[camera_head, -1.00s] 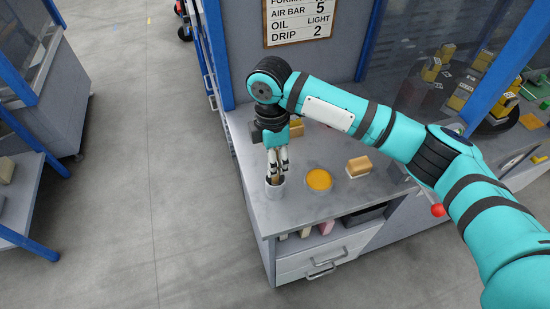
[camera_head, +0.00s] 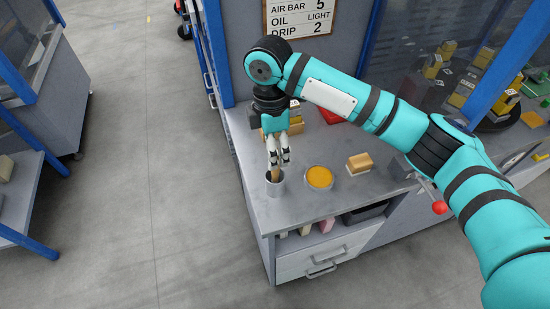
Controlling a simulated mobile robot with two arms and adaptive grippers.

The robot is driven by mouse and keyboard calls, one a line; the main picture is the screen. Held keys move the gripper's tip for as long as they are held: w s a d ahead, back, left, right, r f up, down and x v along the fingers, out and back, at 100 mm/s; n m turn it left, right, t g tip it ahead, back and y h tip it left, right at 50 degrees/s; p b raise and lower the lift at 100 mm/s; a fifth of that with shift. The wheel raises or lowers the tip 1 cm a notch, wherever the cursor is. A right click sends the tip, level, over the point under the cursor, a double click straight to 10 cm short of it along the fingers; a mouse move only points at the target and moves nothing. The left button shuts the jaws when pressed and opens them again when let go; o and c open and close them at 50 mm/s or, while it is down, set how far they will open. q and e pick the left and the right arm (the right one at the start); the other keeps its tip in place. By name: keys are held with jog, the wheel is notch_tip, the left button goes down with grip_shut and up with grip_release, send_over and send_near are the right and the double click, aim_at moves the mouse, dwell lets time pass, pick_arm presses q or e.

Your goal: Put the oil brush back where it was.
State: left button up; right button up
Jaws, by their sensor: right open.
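The oil brush (camera_head: 275,175) stands in a small grey metal cup (camera_head: 275,189) near the left front edge of the grey bench top. Only its brown wooden handle shows above the rim; its lower end is hidden in the cup. My right gripper (camera_head: 278,163) points down just above the cup, its fingers open around or just behind the top of the handle. I cannot tell whether a finger still touches it. My left gripper is not in view.
A round dish of orange-yellow oil (camera_head: 319,178) sits right of the cup, and a wood-topped block (camera_head: 359,164) beyond it. A yellow-and-tan item (camera_head: 293,120) and a red item (camera_head: 333,115) lie behind. A sign (camera_head: 297,17) hangs on the back panel.

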notch_tip(320, 180, up, 9)
jog(key=w+b, duration=0.1)
jog(key=shift+a, duration=0.2)
